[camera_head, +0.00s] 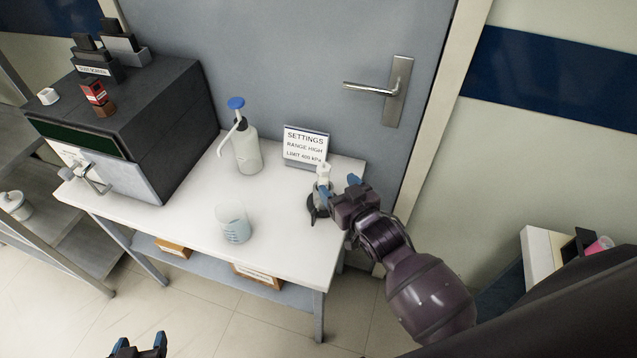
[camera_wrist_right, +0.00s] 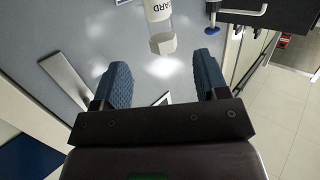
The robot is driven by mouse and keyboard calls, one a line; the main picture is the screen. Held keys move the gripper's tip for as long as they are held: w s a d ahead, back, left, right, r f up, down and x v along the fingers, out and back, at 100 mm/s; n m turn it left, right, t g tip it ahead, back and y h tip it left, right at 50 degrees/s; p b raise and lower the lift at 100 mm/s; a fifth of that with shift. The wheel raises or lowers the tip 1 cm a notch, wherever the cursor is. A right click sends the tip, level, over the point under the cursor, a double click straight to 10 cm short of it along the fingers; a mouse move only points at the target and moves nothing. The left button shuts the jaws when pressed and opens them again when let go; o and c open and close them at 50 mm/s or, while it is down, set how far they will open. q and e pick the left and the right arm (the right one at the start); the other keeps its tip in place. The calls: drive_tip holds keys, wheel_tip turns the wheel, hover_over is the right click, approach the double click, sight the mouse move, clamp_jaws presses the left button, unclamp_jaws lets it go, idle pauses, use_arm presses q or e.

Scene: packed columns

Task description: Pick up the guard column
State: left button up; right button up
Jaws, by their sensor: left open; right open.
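The guard column (camera_head: 323,173) is a small pale upright cylinder in a dark stand (camera_head: 316,207) near the right end of the white table. In the right wrist view the column (camera_wrist_right: 157,12) shows a partly cut-off label ending in "ARD" and a white end piece. My right gripper (camera_head: 340,190) is open close beside the column, partly hiding it and its stand. In the right wrist view the column lies beyond the two blue fingertips (camera_wrist_right: 161,70), roughly in line with the gap; they do not grip it. My left gripper (camera_head: 140,344) is open and empty, low in front of the table.
A settings sign (camera_head: 305,146) stands just behind the column. A pump bottle (camera_head: 246,150) and a beaker with bluish liquid (camera_head: 235,226) stand to the left. A large dark instrument (camera_head: 150,110) fills the table's left end. The table middle (camera_head: 280,225) is clear.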

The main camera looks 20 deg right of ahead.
sight(320, 167)
drive_tip(key=x, duration=0.2)
drive_tip(key=shift+w+f, duration=0.1)
drive_tip(key=shift+w, duration=0.3)
drive_tip(key=shift+a+x, duration=0.2)
drive_tip(key=shift+x, duration=2.8)
drive_tip(key=c, duration=1.1)
